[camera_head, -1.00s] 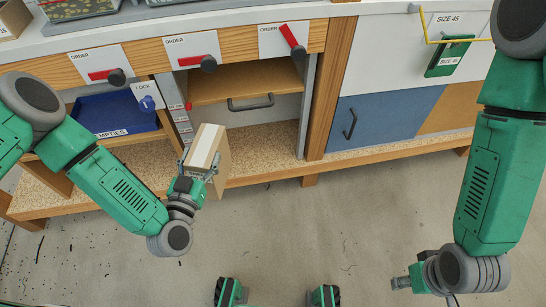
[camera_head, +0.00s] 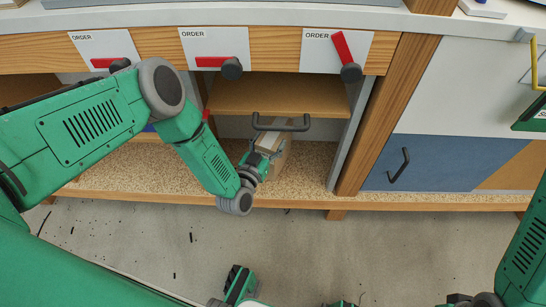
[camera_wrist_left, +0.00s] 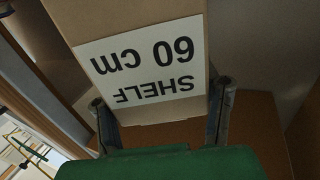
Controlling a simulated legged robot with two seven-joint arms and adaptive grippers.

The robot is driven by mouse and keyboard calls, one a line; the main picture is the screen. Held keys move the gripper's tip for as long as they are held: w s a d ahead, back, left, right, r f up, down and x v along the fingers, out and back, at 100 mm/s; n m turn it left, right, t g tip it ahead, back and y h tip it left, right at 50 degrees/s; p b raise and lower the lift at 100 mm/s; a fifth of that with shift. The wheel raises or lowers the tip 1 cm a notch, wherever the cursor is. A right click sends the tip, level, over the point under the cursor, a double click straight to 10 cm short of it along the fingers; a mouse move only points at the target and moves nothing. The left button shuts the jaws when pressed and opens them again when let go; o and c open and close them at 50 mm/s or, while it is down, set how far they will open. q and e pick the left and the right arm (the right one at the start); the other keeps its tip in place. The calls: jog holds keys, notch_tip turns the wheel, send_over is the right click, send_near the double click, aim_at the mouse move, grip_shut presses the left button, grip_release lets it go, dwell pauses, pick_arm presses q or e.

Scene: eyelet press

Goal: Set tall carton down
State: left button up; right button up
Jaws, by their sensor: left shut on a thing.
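The tall carton (camera_head: 283,158) is brown with a pale strip on top. It is inside the lower part of the middle bay, over the speckled bottom board (camera_head: 310,172). My left gripper (camera_head: 262,164) is shut on it from the front left. In the left wrist view the carton (camera_wrist_left: 135,20) fills the top middle between the two fingers (camera_wrist_left: 163,115), with an upside-down label reading "SHELF 60 cm". The carton's base is hidden, so I cannot tell whether it touches the board. My right gripper (camera_head: 457,299) is at the bottom right edge, mostly cut off.
A wooden shelf board (camera_head: 275,97) lies above the carton, and a dark bar handle (camera_head: 282,124) shows close to the carton's top. A grey upright (camera_head: 350,140) bounds the bay on the right. Red-handled ORDER levers (camera_head: 232,68) line the front above. The board right of the carton is clear.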

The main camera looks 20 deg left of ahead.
pick_arm(q)
notch_tip(320, 180, down, 5)
jog(key=shift+d+f+b, duration=0.15)
jog(key=shift+f+b, duration=0.05)
jog(key=shift+b, duration=1)
jog(key=o, duration=1.7)
jog(key=shift+s+p, duration=0.3)
jog(key=shift+s, duration=0.25)
jog(key=s+p, duration=0.1)
jog(key=s, duration=0.2)
jog(key=s+a+p, duration=0.1)
jog(key=s, duration=0.3)
jog(key=s+p, duration=0.2)
jog(key=s, duration=0.2)
jog(key=shift+a, duration=0.2)
